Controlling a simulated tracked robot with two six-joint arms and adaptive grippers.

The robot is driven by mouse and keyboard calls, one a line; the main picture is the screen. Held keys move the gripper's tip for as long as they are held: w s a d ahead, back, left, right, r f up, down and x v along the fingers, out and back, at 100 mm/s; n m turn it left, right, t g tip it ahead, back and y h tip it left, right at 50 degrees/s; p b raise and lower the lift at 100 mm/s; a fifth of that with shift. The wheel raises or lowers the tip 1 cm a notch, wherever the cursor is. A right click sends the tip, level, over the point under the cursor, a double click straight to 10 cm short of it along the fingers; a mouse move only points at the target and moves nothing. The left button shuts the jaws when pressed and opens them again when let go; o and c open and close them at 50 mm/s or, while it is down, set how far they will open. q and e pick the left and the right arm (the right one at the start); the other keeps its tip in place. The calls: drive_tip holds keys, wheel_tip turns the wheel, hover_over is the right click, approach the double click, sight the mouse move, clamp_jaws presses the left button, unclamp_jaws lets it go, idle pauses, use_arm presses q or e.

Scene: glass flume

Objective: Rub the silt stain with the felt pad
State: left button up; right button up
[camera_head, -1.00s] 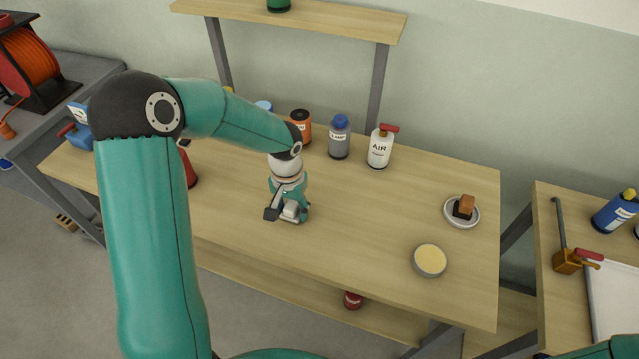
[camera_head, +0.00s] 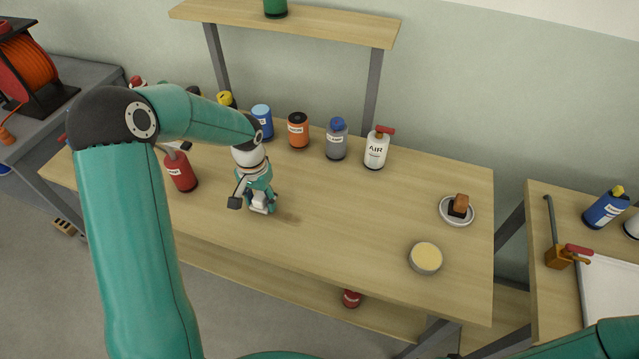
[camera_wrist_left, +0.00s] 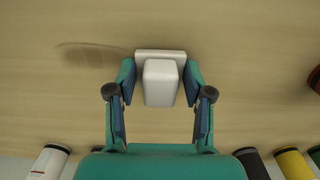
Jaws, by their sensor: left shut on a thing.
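My left gripper (camera_head: 260,200) is shut on a white felt pad, seen clearly in the left wrist view (camera_wrist_left: 160,82) with a finger on each side of it. The pad has a block-like grip above a wider flat base, and it is low at the wooden tabletop; contact is hard to confirm. The silt stain is a faint brownish smear on the bench, just right of the gripper in the head view (camera_head: 287,216). In the left wrist view the stain (camera_wrist_left: 90,58) lies left of the pad, partly near its edge. My right gripper is out of view.
A red bottle (camera_head: 181,170) stands close left of the gripper. Blue, orange, grey and white AIR (camera_head: 376,148) containers line the bench's back. A round tin (camera_head: 425,257) and a dish with a brown block (camera_head: 457,210) stand at the right. The bench middle is clear.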

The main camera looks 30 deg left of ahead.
sight(260, 196)
use_arm(q)
wheel_tip(260, 196, up, 3)
drive_tip(key=shift+w+p, duration=0.1)
drive_tip(key=shift+p, duration=0.35)
drive_tip(key=shift+r+p, duration=1.35)
drive_tip(key=shift+r, duration=0.9)
